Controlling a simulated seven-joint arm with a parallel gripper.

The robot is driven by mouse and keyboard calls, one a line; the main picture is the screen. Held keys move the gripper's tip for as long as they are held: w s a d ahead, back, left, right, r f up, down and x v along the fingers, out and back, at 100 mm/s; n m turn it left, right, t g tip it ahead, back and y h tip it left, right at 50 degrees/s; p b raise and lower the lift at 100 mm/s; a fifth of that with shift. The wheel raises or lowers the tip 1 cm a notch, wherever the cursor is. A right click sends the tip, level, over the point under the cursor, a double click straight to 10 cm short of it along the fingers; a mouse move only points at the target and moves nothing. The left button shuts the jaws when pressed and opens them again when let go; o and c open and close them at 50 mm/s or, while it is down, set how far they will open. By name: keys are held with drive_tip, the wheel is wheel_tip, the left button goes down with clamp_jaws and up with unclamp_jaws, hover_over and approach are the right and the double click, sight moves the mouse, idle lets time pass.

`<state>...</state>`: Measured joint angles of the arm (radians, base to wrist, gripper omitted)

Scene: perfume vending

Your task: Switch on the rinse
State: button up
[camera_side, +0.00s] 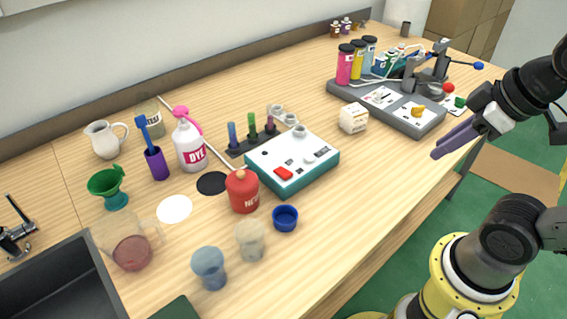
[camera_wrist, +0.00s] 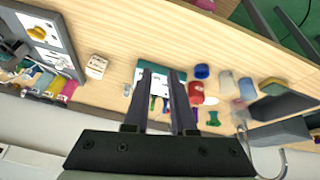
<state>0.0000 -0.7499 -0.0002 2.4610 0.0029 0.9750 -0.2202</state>
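I cannot tell which control is the rinse. A white-and-teal box (camera_side: 292,160) in the middle of the table has a red rocker switch (camera_side: 283,173) and small knobs on top. To its right, a grey machine (camera_side: 390,105) carries a yellow knob (camera_side: 418,112), small switches, a red button (camera_side: 448,87) and several coloured bottles. My gripper (camera_side: 437,153) hangs at the right, above the table's front edge, apart from both devices. In the wrist view the two fingers (camera_wrist: 159,73) stand apart with nothing between them, partly covering the box (camera_wrist: 150,72).
A white cube (camera_side: 353,118) stands between the devices. A dark sink (camera_side: 62,285) is at lower left. The table's front right is clear.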

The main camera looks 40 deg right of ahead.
drive_tip(key=w+r+n, duration=0.4)
drive_tip(key=r, duration=0.1)
drive_tip(key=w+a+r+n+g, duration=0.1)
drive_tip(key=r+n, duration=0.1)
drive_tip(key=r, duration=0.1)
drive_tip(key=shift+w, duration=0.4)
clamp_jaws()
drive_tip(key=w+a+f+n+g, duration=0.1)
drive_tip(key=w+a+n+g, duration=0.2)
drive_tip(key=w, duration=0.7)
drive_tip(key=w+a+f+n+g, duration=0.15)
drive_tip(key=w+a+n, duration=0.35)
drive_tip(key=w, duration=0.5)
drive_tip(key=w+a+f+n+g, duration=0.1)
drive_tip(key=w+a+f+g, duration=0.1)
drive_tip(key=w+f, duration=0.3)
drive_tip(key=shift+a+f, duration=0.35)
drive_tip(key=shift+f, duration=1.6)
